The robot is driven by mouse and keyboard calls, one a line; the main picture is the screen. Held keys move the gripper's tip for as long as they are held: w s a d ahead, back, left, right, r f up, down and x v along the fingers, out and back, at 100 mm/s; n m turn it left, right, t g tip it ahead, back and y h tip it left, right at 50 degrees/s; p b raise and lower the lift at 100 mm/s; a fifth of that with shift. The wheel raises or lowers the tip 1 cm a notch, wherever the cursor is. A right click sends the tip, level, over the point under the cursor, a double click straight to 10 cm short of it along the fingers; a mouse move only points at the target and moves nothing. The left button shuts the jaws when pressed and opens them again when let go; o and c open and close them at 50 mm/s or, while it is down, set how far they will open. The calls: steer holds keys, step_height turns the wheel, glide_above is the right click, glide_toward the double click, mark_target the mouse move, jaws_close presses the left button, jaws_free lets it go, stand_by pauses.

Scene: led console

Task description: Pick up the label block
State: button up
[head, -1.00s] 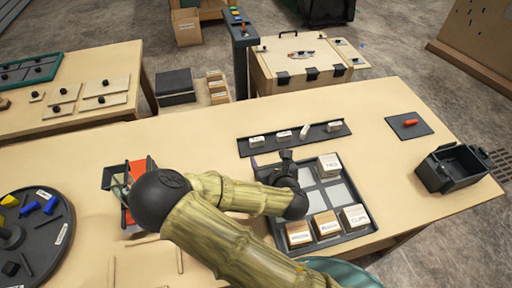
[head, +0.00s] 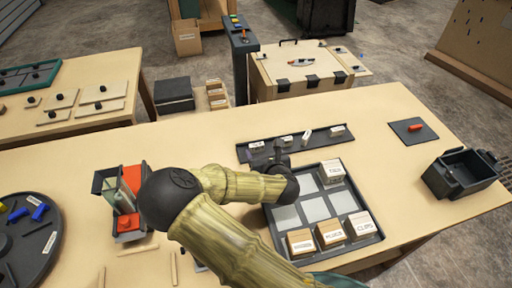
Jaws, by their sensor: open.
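Several small white label blocks stand on a long dark rail (head: 310,146) at the back of the table. They are a leftmost one (head: 256,146), a second (head: 287,140), an upright one (head: 307,136) and a rightmost one (head: 337,130). The print on them is too small to read. My gripper (head: 272,154) is open, just in front of the rail's left part, near the two leftmost blocks. My arm and gripper hide part of the compartment tray's back left corner. I cannot tell whether the fingers touch a block.
The dark compartment tray (head: 362,239) holds wooden blocks with printed tops, three along its front and one (head: 331,172) at back right. A red-and-grey device (head: 130,200) stands left of my arm. A black open bin (head: 462,170) and a dark pad (head: 402,135) are at right.

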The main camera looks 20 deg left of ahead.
mark_target(257, 145)
stand_by(0.3)
steer(key=shift+a+r+p+x, duration=0.2)
steer(key=shift+p+x, duration=0.1)
steer(key=shift+x, duration=1.05)
steer(key=shift+a+r+p+x, duration=0.15)
steer(key=shift+p+x, duration=0.1)
steer(key=shift+x, duration=1.1)
steer(key=shift+s+f, duration=0.1)
steer(key=shift+s, duration=0.05)
steer(key=c, duration=1)
steer(key=shift+c, duration=0.2)
step_height(257, 145, up, 10)
